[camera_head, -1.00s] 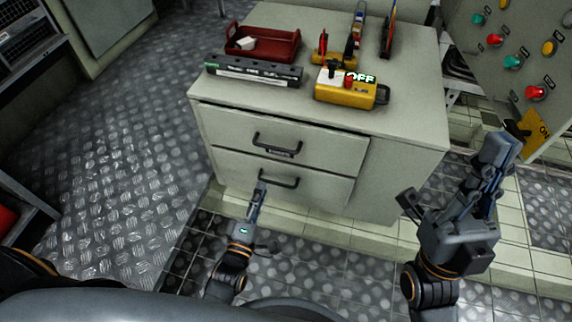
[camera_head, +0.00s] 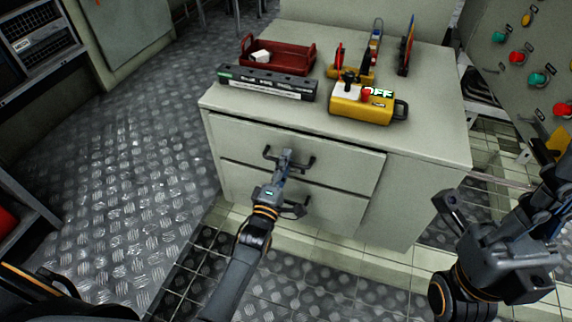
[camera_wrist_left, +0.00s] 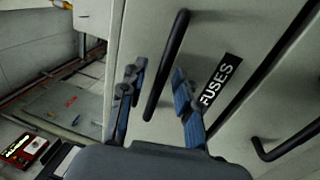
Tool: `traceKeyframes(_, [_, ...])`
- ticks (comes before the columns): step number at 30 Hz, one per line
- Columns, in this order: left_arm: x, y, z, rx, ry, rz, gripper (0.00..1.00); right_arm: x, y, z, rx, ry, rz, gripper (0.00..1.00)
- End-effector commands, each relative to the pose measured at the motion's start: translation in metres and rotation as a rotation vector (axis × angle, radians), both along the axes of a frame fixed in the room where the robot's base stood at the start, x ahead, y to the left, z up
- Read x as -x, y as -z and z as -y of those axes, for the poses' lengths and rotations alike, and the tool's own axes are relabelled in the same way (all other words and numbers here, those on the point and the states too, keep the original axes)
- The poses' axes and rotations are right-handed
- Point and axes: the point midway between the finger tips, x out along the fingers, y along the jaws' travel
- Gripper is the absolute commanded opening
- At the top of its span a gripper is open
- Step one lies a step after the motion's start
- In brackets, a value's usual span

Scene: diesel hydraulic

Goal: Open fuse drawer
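The fuse drawer (camera_head: 345,157) is the upper of two shut drawers in a pale cabinet. Its black bar handle (camera_head: 308,163) shows in the head view, partly hidden by my left gripper (camera_head: 285,165). In the left wrist view the handle (camera_wrist_left: 168,68) runs between the two fingers of my open left gripper (camera_wrist_left: 158,100), with a black "FUSES" label (camera_wrist_left: 220,80) beside it. I cannot tell whether a finger touches the handle. My right gripper (camera_head: 497,200) is open and empty at the right, away from the cabinet.
The lower drawer's handle (camera_head: 297,208) is just below; it also shows in the left wrist view (camera_wrist_left: 290,145). On the cabinet top (camera_head: 430,130) stand a red tray (camera_head: 290,58), a dark bar (camera_head: 268,84) and a yellow "OFF" box (camera_head: 360,103). A button panel (camera_head: 505,80) is at right.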

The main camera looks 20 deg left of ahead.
Motion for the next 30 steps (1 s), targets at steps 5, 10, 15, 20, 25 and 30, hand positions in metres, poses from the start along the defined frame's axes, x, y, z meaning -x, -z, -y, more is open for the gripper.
traceKeyframes(5, [-0.0059,-0.0008,0.0002,0.000,0.000,-0.002,0.32,-0.0003,-0.0012,-0.0002,0.001,0.000,0.008,0.00])
traceKeyframes(10, [-0.0058,-0.0009,0.0002,0.000,0.000,-0.002,0.32,-0.0003,-0.0015,-0.0003,0.001,0.000,0.007,0.00])
traceKeyframes(15, [-0.0056,-0.0009,0.0003,0.000,0.000,-0.002,0.04,-0.0003,-0.0015,-0.0003,0.001,0.000,0.008,0.00])
traceKeyframes(20, [-0.0056,-0.0007,0.0003,0.000,0.000,-0.002,0.00,-0.0003,-0.0015,-0.0004,0.001,-0.001,0.008,0.00])
traceKeyframes(25, [-0.0052,-0.0007,0.0004,0.000,0.000,-0.002,0.00,-0.0002,-0.0017,-0.0003,0.001,-0.001,0.008,0.00])
traceKeyframes(30, [0.0026,-0.0015,0.0001,0.000,0.000,-0.004,0.00,0.0012,-0.0073,0.0002,-0.002,-0.001,0.012,0.00])
